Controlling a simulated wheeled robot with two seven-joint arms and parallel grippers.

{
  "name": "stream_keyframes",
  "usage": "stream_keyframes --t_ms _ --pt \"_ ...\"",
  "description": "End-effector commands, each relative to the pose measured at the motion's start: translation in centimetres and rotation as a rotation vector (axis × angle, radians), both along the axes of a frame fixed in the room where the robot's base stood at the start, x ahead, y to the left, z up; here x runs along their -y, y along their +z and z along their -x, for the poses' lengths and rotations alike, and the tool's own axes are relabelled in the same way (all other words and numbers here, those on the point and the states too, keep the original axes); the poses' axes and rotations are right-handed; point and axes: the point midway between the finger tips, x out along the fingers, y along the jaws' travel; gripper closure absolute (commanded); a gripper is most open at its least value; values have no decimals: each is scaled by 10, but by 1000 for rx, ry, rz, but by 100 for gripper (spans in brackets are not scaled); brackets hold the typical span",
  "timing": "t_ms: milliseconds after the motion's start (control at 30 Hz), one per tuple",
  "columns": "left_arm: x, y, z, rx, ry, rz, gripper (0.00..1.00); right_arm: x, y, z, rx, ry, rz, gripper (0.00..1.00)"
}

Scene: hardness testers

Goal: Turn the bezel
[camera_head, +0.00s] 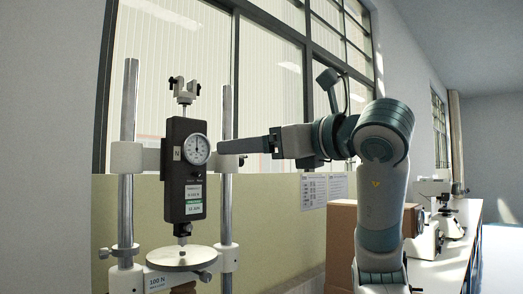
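The force gauge (182,190) is a tall dark box mounted upright between two metal columns. Its round white dial with the bezel (199,150) around it sits near the top, facing me and slightly right. My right arm comes in from the right. Its gripper (222,146) points left, with the finger ends close to the dial's right edge. The fingers are seen edge-on, so their gap is hidden, and I cannot tell whether they touch the bezel. My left gripper is not in view.
The stand has a left column (129,120), a right column (226,115) and a round metal plate (180,259) below the gauge. A brown box (341,240) stands behind my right arm. White microscope-like instruments (437,205) stand on the bench at right. Windows are behind.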

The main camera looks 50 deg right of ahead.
Motion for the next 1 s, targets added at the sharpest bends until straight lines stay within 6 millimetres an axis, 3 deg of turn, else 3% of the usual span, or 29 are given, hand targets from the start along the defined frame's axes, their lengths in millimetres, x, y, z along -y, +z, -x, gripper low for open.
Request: stream_keyframes --t_ms 300,1000 --pt "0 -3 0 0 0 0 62 -2 0 20 1 0 -1 22" --pt "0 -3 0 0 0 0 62 -2 0 20 0 0 0 22"
